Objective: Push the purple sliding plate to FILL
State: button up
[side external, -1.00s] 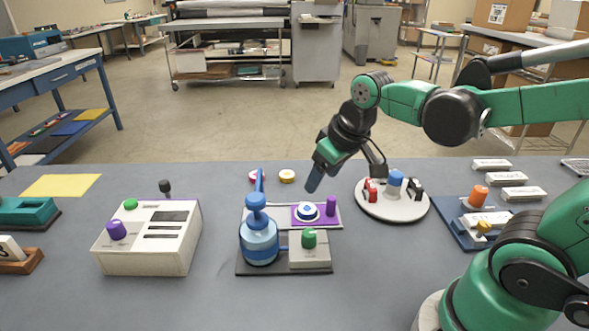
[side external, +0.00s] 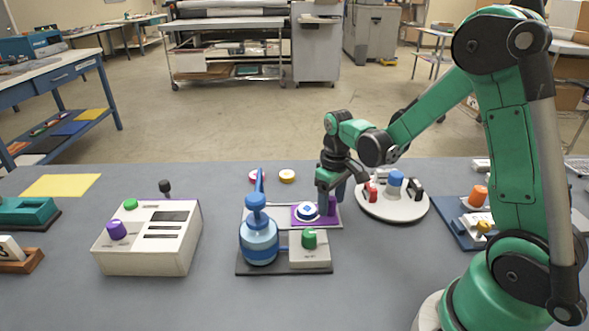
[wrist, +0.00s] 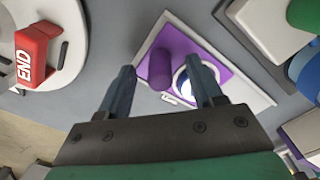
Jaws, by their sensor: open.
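The purple sliding plate (side external: 297,221) lies in a pale tray (side external: 331,226) behind the blue pump bottle. A round blue-and-white piece (side external: 307,211) sits on it. In the wrist view the plate (wrist: 180,42) carries an upright purple peg (wrist: 161,70) near its left side. My gripper (side external: 328,204) is low over the tray's right end and hides the peg in the side view. In the wrist view my gripper (wrist: 160,66) is open, with one finger on each side of the peg; contact cannot be told.
The blue pump bottle (side external: 259,241) and a box with a green knob (side external: 309,239) stand just in front. A round white turntable (side external: 392,212) with red, blue and black pieces is close right; its red END block (wrist: 35,58) shows in the wrist view. Two small rolls lie behind.

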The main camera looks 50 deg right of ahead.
jog(key=shift+f, duration=0.4)
grip_shut()
dwell(1.2)
